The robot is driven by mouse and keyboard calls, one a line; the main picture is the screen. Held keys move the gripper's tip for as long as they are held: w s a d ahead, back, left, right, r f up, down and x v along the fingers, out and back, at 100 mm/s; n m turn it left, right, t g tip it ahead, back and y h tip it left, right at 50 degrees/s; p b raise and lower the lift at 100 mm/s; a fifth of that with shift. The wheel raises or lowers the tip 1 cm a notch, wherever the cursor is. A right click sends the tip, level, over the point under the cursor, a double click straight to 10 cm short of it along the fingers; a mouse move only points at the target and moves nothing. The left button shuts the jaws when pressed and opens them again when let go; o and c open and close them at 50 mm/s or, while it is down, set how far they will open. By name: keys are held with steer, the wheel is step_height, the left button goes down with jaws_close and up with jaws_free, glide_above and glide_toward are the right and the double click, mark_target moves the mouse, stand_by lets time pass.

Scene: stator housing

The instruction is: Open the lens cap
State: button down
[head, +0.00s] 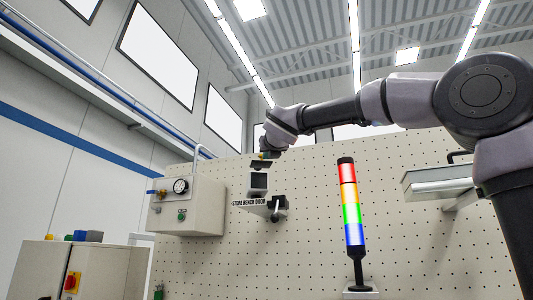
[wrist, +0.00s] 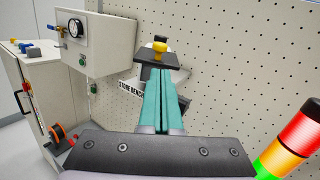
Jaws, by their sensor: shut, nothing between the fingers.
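The lens cap appears to be a dark plate with a yellow knob (wrist: 160,46) on a small unit on the pegboard. In the head view the dark plate (head: 259,163) stands out above a grey window (head: 258,182), which shows uncovered. My gripper (head: 267,152) is right at the plate in the head view. In the wrist view the teal fingers (wrist: 164,72) are pressed together and empty, with their tips just in front of the plate's near edge. I cannot tell whether they touch it. The fingers hide part of the unit below.
A grey box with a gauge (head: 180,186) is on the left. A stacked signal light (head: 350,205) stands on the right. The pegboard between is clear.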

steer(key=s+d+r, duration=0.1)
steer(key=s+r, duration=0.2)
steer(key=s, duration=0.4)
steer(key=shift+s+d+r, duration=0.3)
steer(key=shift+r, duration=0.1)
steer(key=s+d+f+m+g+h, duration=0.1)
steer(key=d+f+m+g, duration=0.1)
steer(key=d+f+m, duration=0.6)
steer(key=s+d+f+m+g+h, duration=0.1)
steer(key=d+f+m+g+h, duration=0.2)
steer(key=f+m, duration=0.55)
steer(key=s+d+f+m+g, duration=0.1)
steer(key=d+f+m+g, duration=0.1)
steer(key=d+f+m, duration=0.65)
steer(key=s+d+f+m+g, duration=0.1)
steer(key=s+f+m, duration=0.3)
steer(key=f+m, duration=0.2)
steer(key=s+d+f+m+g+y, duration=0.1)
steer(key=s+f+m, duration=0.3)
steer(key=f, duration=0.5)
steer(key=s+d+f+m+g+y, duration=0.1)
steer(key=s+f+m+g, duration=0.1)
steer(key=s+f+m, duration=0.3)
step_height(320, 180, down, 3)
steer(key=m, duration=0.3)
steer(key=shift+d+f+m, duration=0.15)
steer(key=shift+d+m, duration=0.15)
steer(key=shift+d, duration=0.1)
